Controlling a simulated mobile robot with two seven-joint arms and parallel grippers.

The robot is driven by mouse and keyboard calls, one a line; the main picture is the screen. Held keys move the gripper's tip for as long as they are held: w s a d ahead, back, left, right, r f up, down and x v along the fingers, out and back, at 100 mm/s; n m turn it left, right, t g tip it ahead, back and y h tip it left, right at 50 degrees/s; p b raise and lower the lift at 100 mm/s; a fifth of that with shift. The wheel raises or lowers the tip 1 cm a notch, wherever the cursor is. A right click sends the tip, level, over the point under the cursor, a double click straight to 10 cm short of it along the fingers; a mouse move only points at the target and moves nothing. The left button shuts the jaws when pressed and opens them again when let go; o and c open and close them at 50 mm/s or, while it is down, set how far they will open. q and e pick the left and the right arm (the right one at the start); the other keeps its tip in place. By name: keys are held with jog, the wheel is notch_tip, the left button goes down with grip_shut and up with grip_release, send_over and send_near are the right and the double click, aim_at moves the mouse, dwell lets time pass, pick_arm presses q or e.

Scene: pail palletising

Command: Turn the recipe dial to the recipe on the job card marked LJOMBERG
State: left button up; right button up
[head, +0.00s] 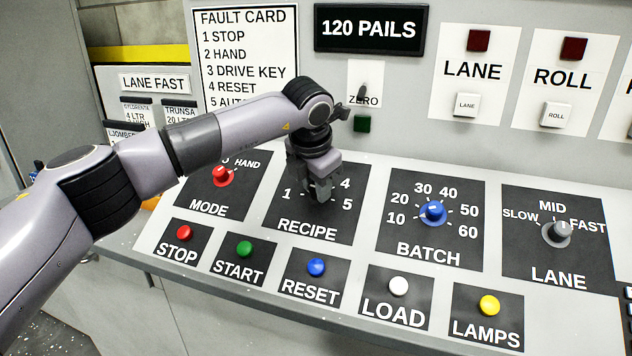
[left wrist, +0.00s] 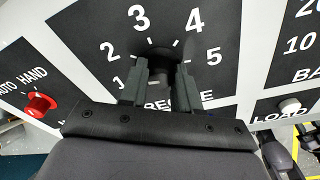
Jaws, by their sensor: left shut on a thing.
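The recipe panel (head: 272,222) is a black plate with white numbers 1 to 5 in an arc; it also shows in the left wrist view (left wrist: 90,22). My left gripper (head: 320,194) comes down over its middle and is shut on the recipe dial (left wrist: 163,62). In the left wrist view the two fingers (left wrist: 161,80) stand on either side of the dark knob. Fingers and shadow hide most of the dial, so I cannot tell which number it points to. The LJOMBERG job card (head: 123,133) is at the left; my arm covers its lower part and its recipe is hidden.
The red mode knob (head: 223,175) is left of the recipe panel, the blue batch knob (head: 433,212) right of it. The stop (head: 184,232), start (head: 244,248) and reset (head: 316,266) buttons line the front.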

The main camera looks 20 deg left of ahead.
pick_arm(q)
jog(key=m, duration=0.5)
jog(key=shift+d+m+t, duration=0.1)
jog(key=shift+m+t, duration=0.2)
dwell(0.5)
jog(key=o, duration=1.1)
jog(key=shift+c, duration=0.2)
jog(key=v, duration=0.7)
jog(key=shift+y+b, duration=0.3)
jog(key=shift+b, duration=0.15)
jog(key=shift+d, duration=0.1)
